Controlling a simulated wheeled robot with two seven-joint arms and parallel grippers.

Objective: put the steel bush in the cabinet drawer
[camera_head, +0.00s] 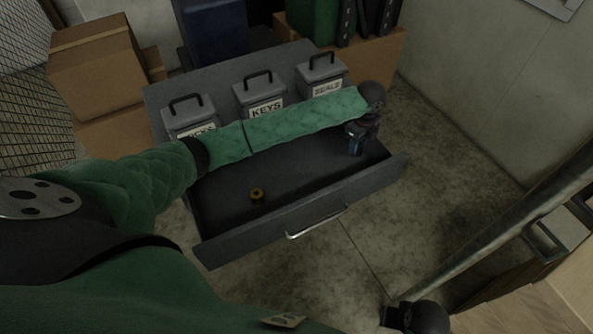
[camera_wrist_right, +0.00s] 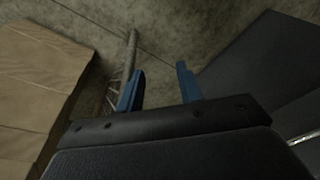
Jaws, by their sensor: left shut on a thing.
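The cabinet drawer (camera_head: 301,221) is pulled out, its dark floor showing in the head view. My left gripper (camera_head: 355,152) is over the right part of the drawer, pointing down. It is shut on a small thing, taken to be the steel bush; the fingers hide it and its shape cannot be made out. A small brass-brown ring (camera_head: 257,195) lies on the drawer floor, left of the gripper and apart from it. My right gripper (camera_wrist_right: 160,82) is open and empty in the right wrist view, its blue fingers apart.
Grey lidded boxes, one a KEYS box (camera_head: 260,97), stand on the cabinet top behind the drawer. Cardboard boxes (camera_head: 97,65) stand at the left. A grey pole (camera_head: 500,215) slants across the right. Bare floor (camera_head: 440,150) lies right of the drawer.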

